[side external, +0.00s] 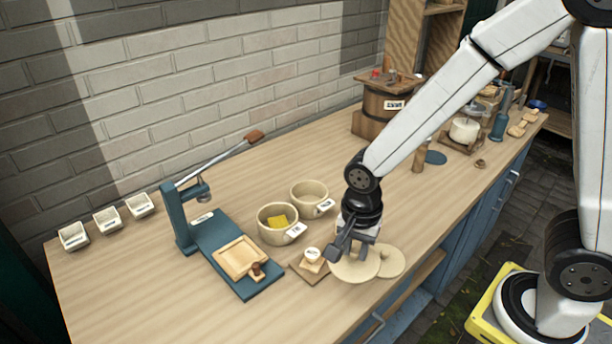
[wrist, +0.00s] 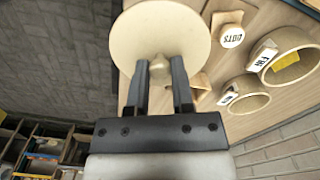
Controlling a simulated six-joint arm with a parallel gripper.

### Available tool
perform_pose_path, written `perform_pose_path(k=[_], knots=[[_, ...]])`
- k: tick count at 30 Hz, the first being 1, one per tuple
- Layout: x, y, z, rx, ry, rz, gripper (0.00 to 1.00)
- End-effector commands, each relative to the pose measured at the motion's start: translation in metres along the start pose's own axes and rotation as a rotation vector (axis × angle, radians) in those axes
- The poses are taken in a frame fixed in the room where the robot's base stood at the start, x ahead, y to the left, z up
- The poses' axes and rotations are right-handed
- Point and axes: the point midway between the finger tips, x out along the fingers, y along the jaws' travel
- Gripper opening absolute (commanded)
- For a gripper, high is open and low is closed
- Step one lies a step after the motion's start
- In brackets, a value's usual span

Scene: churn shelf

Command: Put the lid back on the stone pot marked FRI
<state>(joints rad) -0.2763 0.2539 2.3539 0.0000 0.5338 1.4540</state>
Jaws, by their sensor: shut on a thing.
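The pot marked FRI (wrist: 292,66) is a cream stone pot without a lid, with a yellow block inside; it is the front pot (side external: 277,226) in the side view. A second open cream pot (side external: 309,192) stands just behind it, its label too small to read. My gripper (wrist: 159,66) is shut on the knob of a round cream lid (wrist: 150,32). In the side view this lid (side external: 350,268) is to the right of the pots, near the front edge, overlapping a second round lid (side external: 392,262). I cannot tell whether the held lid is off the table.
A stamp with a white top marked DOTS (wrist: 231,36) stands on a small board (side external: 306,269) between lid and pots. A blue lever press (side external: 227,258) is left. Three small white trays (side external: 107,220) line the back. A wooden tub (side external: 378,108) stands behind.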

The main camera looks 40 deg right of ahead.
Motion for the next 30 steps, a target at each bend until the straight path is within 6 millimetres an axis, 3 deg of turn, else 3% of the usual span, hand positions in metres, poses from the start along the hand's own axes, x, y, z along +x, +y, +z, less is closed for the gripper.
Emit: perform_pose_path(k=[5,11,30], knots=[[0.0,-0.004,-0.001,-0.001,0.0,0.0,0.0],[-0.003,-0.022,-0.006,-0.007,0.0,-0.001,0.0],[-0.017,-0.137,-0.047,-0.049,0.0,-0.001,0.0]])
